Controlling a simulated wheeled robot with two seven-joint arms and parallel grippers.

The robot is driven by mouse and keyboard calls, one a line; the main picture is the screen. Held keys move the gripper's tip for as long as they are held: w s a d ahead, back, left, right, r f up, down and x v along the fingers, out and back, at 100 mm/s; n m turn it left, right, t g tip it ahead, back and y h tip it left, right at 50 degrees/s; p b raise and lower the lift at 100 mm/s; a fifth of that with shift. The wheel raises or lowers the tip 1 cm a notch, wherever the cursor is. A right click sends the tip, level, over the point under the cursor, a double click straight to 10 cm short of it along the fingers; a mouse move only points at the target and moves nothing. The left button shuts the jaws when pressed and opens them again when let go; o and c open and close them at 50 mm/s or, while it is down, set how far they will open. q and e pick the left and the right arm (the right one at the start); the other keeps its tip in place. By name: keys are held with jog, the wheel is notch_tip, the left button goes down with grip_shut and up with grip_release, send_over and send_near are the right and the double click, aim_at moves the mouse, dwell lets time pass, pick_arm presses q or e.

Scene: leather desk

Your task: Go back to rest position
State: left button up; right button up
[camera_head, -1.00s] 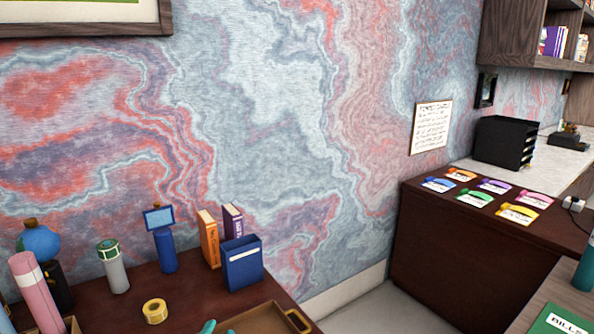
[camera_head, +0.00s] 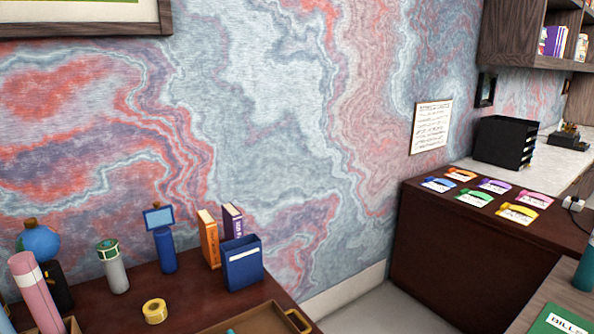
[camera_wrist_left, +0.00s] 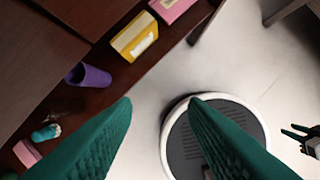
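The two dark green fingers of my left gripper (camera_wrist_left: 165,125) stand wide apart in the left wrist view, with nothing between them. Below them are the floor and a round grey and white base, which is mine. A small dark two-pronged shape at the right edge of that view looks like my right gripper (camera_wrist_left: 291,132); its prongs look apart and empty. In the head view, a small teal tip (camera_head: 230,331) shows at the bottom edge near the tray; I cannot tell what it belongs to.
The dark desk (camera_head: 190,292) holds a tape roll (camera_head: 155,311), blue holder (camera_head: 243,265), books (camera_head: 209,240), bottles and a tray (camera_head: 262,322). Another desk (camera_head: 425,225) with coloured cards stands right. The left wrist view shows a purple cup (camera_wrist_left: 90,76) and yellow box (camera_wrist_left: 135,37).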

pick_arm(q)
notch_tip(320, 180, down, 13)
jog(key=s, duration=0.2)
jog(key=s+a+f+g, duration=0.2)
jog(key=s+a+f, duration=0.1)
jog(key=s+f, duration=1.4)
jog(key=shift+s+f, duration=0.2)
jog(key=shift+f, duration=0.75)
jog(key=shift+a, duration=0.1)
